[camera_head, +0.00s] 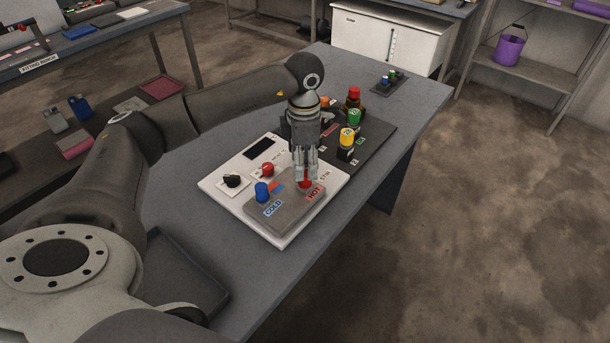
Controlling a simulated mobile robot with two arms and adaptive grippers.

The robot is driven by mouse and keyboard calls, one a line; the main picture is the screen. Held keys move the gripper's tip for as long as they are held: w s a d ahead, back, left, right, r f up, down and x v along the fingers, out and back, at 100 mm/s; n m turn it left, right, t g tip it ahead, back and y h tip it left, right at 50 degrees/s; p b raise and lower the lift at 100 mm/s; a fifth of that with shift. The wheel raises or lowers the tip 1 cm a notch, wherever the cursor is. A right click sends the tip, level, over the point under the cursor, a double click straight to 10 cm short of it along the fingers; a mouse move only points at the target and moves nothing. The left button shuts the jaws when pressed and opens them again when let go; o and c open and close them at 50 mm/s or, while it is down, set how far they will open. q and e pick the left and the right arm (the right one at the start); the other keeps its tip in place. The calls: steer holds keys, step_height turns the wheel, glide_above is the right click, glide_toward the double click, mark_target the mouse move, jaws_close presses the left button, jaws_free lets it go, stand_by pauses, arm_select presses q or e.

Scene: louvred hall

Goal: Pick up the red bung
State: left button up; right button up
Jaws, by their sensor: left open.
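My left gripper (306,178) points straight down over the HOT side of a grey block on a white panel. Its fingers are open around or just in front of a small red piece, which looks like the red bung (305,185). The fingers hide most of it, so I cannot tell whether they touch it. A blue bung (262,191) stands upright on the COLD side of the same grey block (285,207). My right gripper is not in view.
The white panel (272,233) also has a red knob (267,170) and a black knob (232,180). Behind it, a dark board (375,137) holds yellow (347,136), green (354,117) and red-topped (354,94) pieces. A dark tray (185,275) lies at the near left.

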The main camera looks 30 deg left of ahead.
mark_target(305, 173)
arm_select(q)
step_height(305, 173, down, 3)
steer(key=shift+s+d+f+p, duration=0.1)
steer(key=shift+d+p, duration=0.05)
steer(key=shift+p, duration=0.45)
steer(key=shift+f, duration=0.35)
steer(key=c, duration=1.1)
